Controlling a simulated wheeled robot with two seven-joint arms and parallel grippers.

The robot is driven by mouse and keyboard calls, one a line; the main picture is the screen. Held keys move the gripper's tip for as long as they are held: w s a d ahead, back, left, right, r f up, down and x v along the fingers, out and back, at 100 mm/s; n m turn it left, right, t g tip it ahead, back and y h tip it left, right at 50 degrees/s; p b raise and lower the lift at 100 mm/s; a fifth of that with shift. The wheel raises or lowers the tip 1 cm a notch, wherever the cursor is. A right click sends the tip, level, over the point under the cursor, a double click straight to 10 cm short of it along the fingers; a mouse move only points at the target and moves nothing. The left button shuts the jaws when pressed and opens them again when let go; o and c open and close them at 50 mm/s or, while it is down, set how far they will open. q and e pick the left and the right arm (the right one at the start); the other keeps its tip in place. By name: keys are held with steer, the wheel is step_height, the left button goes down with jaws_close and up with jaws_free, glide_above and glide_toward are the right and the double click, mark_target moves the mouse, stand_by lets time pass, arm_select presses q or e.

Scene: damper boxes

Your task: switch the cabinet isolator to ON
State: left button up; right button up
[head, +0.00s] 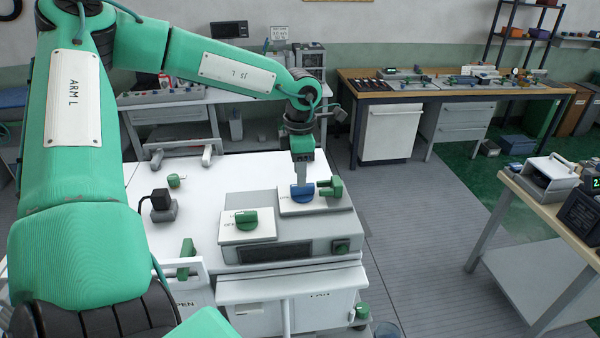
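A grey unit (290,228) on the white cabinet top carries two plates with rotary knobs. The nearer left plate has a green knob (246,219) with small lettering beside it, partly readable as OFF. The farther right plate has a blue knob (302,193). Which knob is the isolator I cannot tell from lettering. My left gripper (301,178) points down right at the blue knob, its fingertips at or just above it. Whether the fingers touch or grip the knob is not clear. My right gripper is not in view.
A green handle (330,187) stands close right of the blue knob. A green lever (187,257) is at the front left. Open floor (420,215) lies right.

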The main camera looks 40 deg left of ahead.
mark_target(302, 190)
arm_select(q)
steer(key=shift+f+p, duration=0.5)
steer(key=shift+f, duration=1.15)
steer(key=shift+s, duration=0.1)
jaws_close()
